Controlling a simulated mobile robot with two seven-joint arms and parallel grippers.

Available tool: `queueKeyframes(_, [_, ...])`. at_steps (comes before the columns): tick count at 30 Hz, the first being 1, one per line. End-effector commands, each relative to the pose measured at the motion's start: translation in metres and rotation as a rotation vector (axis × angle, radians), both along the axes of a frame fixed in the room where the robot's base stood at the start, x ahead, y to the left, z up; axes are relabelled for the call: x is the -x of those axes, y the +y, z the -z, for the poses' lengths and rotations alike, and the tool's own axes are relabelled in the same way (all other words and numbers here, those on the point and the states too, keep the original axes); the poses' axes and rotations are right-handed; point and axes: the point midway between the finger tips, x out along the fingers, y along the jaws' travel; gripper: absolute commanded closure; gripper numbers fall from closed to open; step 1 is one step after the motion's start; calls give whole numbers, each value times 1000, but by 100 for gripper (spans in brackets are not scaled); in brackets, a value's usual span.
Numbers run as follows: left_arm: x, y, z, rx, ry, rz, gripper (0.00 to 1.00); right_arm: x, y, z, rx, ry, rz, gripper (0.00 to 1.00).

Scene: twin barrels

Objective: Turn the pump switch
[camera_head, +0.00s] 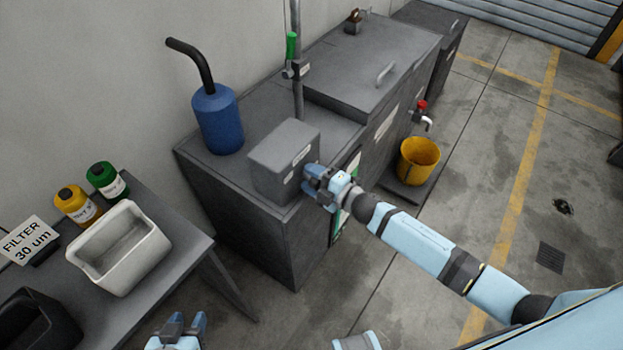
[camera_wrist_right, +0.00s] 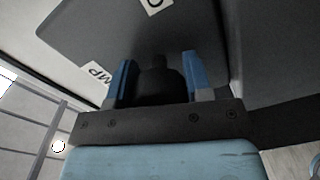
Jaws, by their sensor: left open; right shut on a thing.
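The grey pump box (camera_head: 284,160) stands on the near corner of the dark grey cabinet, with small white labels on its front face. My right gripper (camera_head: 312,176) is at the lower right of that face. In the right wrist view my right gripper (camera_wrist_right: 153,80) has its two blue fingers on either side of a dark switch knob (camera_wrist_right: 158,72), shut on it. White labels on the box (camera_wrist_right: 85,40) are partly seen, one reading "MP", another "O". The knob is hidden by the gripper in the head view. My left gripper (camera_head: 184,326) is open and empty at the bottom edge.
A blue canister with a black hose (camera_head: 218,120) stands behind the box. A side table (camera_head: 180,240) at left holds a white bin (camera_head: 118,252), two bottles and a filter sign (camera_head: 28,240). A yellow bucket (camera_head: 418,162) is under a red-handled tap (camera_head: 421,108).

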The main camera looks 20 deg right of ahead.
Motion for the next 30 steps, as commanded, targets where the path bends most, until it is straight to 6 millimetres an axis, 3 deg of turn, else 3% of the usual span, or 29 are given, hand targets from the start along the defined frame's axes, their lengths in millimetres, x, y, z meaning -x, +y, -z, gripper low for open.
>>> queueKeyframes(11, [0, -1, 6, 5, 10, -3, 57, 1, 0, 1, 122, -94, 0, 78])
queueKeyframes(27, [-1, 1, 5, 1, 7, 0, 57, 1, 0, 1, 141, -108, 0, 78])
queueKeyframes(28, [-1, 1, 5, 1, 6, 0, 57, 1, 0, 1, 141, -108, 0, 49])
queueKeyframes(30, [-1, 1, 6, -1, 7, 1, 57, 1, 0, 1, 140, -107, 0, 33])
